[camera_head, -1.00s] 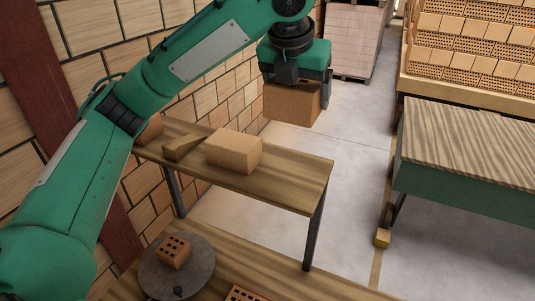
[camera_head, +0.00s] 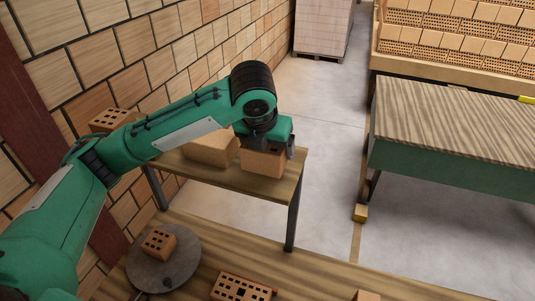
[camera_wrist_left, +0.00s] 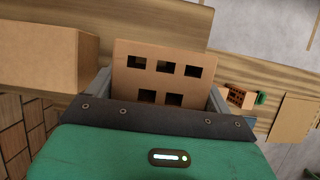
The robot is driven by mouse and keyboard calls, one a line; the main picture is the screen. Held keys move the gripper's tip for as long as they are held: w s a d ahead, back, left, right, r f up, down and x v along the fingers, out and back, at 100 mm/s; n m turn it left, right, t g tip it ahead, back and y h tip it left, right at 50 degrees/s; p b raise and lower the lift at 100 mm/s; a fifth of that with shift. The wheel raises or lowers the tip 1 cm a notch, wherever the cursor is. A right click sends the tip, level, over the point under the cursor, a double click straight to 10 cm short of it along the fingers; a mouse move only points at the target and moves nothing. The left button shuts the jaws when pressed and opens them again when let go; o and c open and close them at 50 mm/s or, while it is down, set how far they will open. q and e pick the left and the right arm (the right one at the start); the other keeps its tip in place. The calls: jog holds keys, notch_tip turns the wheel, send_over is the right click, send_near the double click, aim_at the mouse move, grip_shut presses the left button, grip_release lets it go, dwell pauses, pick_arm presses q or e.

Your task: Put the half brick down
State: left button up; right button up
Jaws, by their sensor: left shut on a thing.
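The half brick (camera_head: 262,162) is a plain-sided brown block in my left gripper (camera_head: 264,142), over the right end of the narrow wooden table (camera_head: 270,187). In the left wrist view the half brick (camera_wrist_left: 158,60) shows its holed face between the two fingers, which are shut on it. Its lower edge looks at or very close to the tabletop; I cannot tell if it touches. My right gripper is not in view.
A larger brown block (camera_head: 208,150) stands on the table just left of the half brick. A holed brick (camera_head: 108,119) is farther left. A round grey plate (camera_head: 190,262) with a small holed brick (camera_head: 158,242) is on the nearer bench. A wood-topped table (camera_head: 455,115) stands right.

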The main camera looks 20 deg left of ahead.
pick_arm(q)
notch_tip(320, 180, down, 3)
jog(key=shift+s+p, duration=0.1)
jog(key=shift+p, duration=0.45)
jog(key=shift+f, duration=0.2)
jog(key=o, duration=1.2)
jog(key=shift+f, duration=0.1)
jog(key=shift+o, duration=0.2)
jog(key=shift+s+r+b, duration=0.1)
jog(key=shift+r+b, duration=0.25)
jog(key=shift+r, duration=0.05)
jog(key=b+v, duration=0.3)
jog(key=v, duration=0.7)
jog(key=shift+b, duration=0.4)
jog(key=shift+s+r, duration=0.25)
jog(key=shift+r, duration=0.4)
